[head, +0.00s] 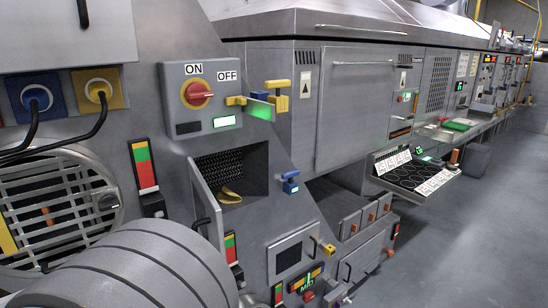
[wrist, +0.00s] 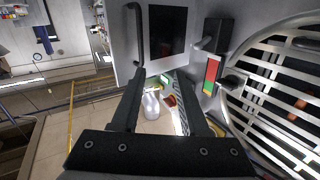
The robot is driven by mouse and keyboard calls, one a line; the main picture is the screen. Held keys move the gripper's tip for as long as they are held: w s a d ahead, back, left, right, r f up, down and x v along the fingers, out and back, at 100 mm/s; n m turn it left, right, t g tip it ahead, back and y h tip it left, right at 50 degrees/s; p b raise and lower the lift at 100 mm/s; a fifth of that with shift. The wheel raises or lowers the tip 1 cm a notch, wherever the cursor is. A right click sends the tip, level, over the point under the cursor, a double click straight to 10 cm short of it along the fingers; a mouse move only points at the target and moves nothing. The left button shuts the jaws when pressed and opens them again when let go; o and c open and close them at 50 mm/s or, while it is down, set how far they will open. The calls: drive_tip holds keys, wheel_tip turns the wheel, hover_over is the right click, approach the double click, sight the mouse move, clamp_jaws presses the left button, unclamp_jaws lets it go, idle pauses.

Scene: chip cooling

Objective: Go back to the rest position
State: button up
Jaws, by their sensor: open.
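My gripper (wrist: 161,76) shows in the wrist view with its two dark fingers spread apart. Nothing is held between them. Beyond the fingers, lower down, are a white bottle-like object (wrist: 152,105) and a small red item (wrist: 170,101); both look apart from the fingers. I cannot make out my gripper in the head view. There, the grey machine has a switch box with a red ON/OFF knob (head: 198,95) and an open hatch (head: 232,172) with a yellowish piece (head: 230,196) inside.
A round slatted grille (head: 62,195) is at the left of the head view; a similar grille (wrist: 285,90) is at the right of the wrist view, near a red-green indicator (wrist: 211,75). A tray with dark discs (head: 408,172) juts out at right. Grey floor (head: 460,250) is clear at right.

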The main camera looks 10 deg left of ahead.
drive_tip(key=w+d+r+n+y+p, duration=0.1)
drive_tip(key=w+d+r+n+y, duration=0.35)
drive_tip(key=w+r+y, duration=0.85)
drive_tip(key=w+d+r+n+g+p, duration=0.1)
drive_tip(key=w+d+r+n+g, duration=0.15)
drive_tip(key=d, duration=0.95)
drive_tip(key=s+d+f+m+g+h, duration=0.1)
drive_tip(key=s+d+f+g+h, duration=0.2)
drive_tip(key=s+d, duration=0.6)
drive_tip(key=s+d+f+m+g+h+p, duration=0.1)
drive_tip(key=s+d+f+g+h, duration=0.3)
drive_tip(key=d, duration=1.3)
drive_tip(key=s+f+g, duration=0.1)
drive_tip(key=s+f, duration=0.3)
drive_tip(key=s, duration=0.2)
drive_tip(key=shift+f+g+h, duration=0.3)
drive_tip(key=shift+g, duration=0.05)
drive_tip(key=shift+a, duration=0.1)
